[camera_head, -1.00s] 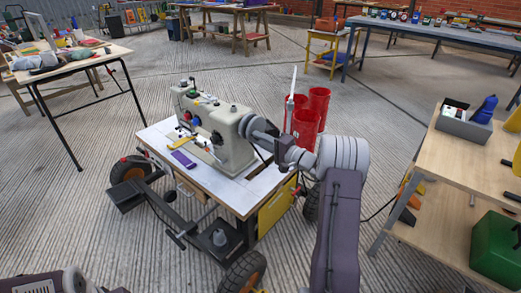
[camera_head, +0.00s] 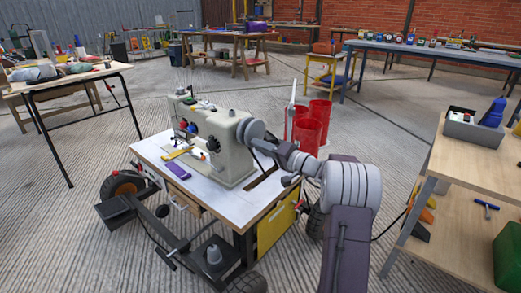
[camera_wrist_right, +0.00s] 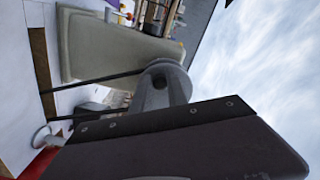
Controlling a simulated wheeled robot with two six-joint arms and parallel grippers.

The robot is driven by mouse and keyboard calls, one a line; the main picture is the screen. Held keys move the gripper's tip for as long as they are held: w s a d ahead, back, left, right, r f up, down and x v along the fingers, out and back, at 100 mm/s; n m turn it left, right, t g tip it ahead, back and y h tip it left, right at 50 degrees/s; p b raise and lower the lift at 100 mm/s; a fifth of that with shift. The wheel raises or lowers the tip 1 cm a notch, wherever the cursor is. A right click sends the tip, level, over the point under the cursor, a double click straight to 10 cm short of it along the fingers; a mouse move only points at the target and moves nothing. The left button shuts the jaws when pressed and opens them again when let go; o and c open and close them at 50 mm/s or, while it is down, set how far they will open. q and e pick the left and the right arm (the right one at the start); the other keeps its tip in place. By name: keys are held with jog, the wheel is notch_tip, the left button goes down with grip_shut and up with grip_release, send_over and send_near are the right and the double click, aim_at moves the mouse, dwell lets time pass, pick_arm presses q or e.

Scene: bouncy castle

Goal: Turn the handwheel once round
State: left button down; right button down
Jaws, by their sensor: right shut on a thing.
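The handwheel (camera_head: 252,131) is a grey disc on the right end of a beige sewing machine (camera_head: 230,158). The machine stands on a white-topped wheeled table. My right gripper (camera_head: 268,144) is at the handwheel, shut on it; its fingers are small and partly hidden by my own wrist. In the right wrist view the grey handwheel (camera_wrist_right: 164,84) sits beside the beige machine body (camera_wrist_right: 110,45), with a dark finger across the lower part of the picture. My left gripper is not in view.
A purple item (camera_head: 177,171) and a yellow item (camera_head: 177,154) lie on the tabletop. Red bins (camera_head: 309,134) stand behind the machine. A wooden bench (camera_head: 470,160) with a grey box (camera_head: 475,130) is at the right.

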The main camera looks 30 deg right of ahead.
jog(key=c, duration=1.3)
grip_release()
jog(key=shift+s, duration=0.1)
jog(key=p+v, duration=0.3)
jog(key=v, duration=0.6)
jog(key=shift+p, duration=0.3)
